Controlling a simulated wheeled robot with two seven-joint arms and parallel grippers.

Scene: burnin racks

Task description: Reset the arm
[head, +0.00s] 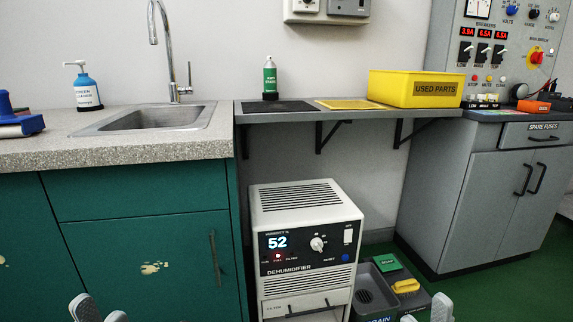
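My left gripper (101,314) shows at the bottom left edge, in front of the green cabinet. Its two grey fingertips stand apart with nothing between them. My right gripper (424,314) shows at the bottom edge right of centre, near the tray on the floor. Its two fingertips also stand apart and look empty. Only the fingertips show; the rest of both grippers and the arms are out of frame.
A dehumidifier (307,225) stands under the wall shelf (310,116). Left is a green cabinet (140,260) with a sink (150,118); right is a grey cabinet (490,200). A yellow bin (415,88) sits on the shelf. A dark tray (372,292) lies on the floor.

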